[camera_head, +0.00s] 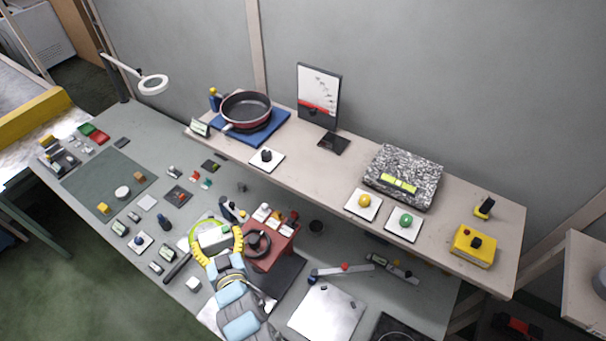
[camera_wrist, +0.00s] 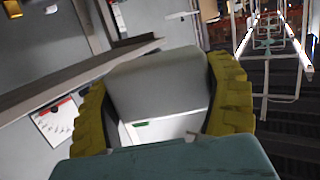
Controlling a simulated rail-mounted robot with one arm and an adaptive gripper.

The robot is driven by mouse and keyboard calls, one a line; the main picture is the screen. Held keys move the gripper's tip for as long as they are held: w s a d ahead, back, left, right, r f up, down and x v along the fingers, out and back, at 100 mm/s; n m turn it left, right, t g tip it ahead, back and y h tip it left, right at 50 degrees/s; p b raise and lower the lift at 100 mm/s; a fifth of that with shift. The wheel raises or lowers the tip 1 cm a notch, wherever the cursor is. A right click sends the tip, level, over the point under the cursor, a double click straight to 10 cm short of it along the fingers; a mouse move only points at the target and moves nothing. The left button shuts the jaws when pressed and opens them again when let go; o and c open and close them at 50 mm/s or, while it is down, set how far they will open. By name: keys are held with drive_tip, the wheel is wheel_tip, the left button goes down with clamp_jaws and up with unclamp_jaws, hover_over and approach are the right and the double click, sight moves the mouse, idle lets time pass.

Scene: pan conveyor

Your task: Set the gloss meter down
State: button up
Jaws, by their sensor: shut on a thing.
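My gripper (camera_head: 215,243) is over the lower middle of the long bench in the head view. Its yellow fingers are shut on a pale box with a green patch, which I take to be the gloss meter (camera_head: 213,236). In the wrist view the gloss meter (camera_wrist: 158,82) fills the space between the two yellow fingers, with a bright face and a small green mark towards me. Its underside is hidden, so I cannot tell whether it touches anything below.
A red-brown stand with a dark ring (camera_head: 258,243) is close to the right of my gripper. Several small items lie to the left around a dark green mat (camera_head: 84,188). The raised shelf (camera_head: 312,165) bears a pan (camera_head: 246,109), a speckled slab (camera_head: 404,170) and a yellow button box (camera_head: 473,247).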

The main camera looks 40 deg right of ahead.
drive_tip(key=s+d+r+m+g+h+b, duration=0.1)
drive_tip(key=d+r+m+g+h+b, duration=0.15)
drive_tip(key=d+r+h, duration=0.4)
drive_tip(key=s+d+r+m+g+h+b, duration=0.1)
drive_tip(key=d+r+m+g+b, duration=0.2)
drive_tip(key=d, duration=0.7)
drive_tip(key=s+d+r+m+g+h+b, duration=0.2)
drive_tip(key=s+d+r+m+g, duration=0.3)
drive_tip(key=s+d+r, duration=0.3)
drive_tip(key=shift+s+d+m+h, duration=0.55)
drive_tip(key=shift+s+d+h, duration=0.2)
drive_tip(key=shift+s, duration=0.25)
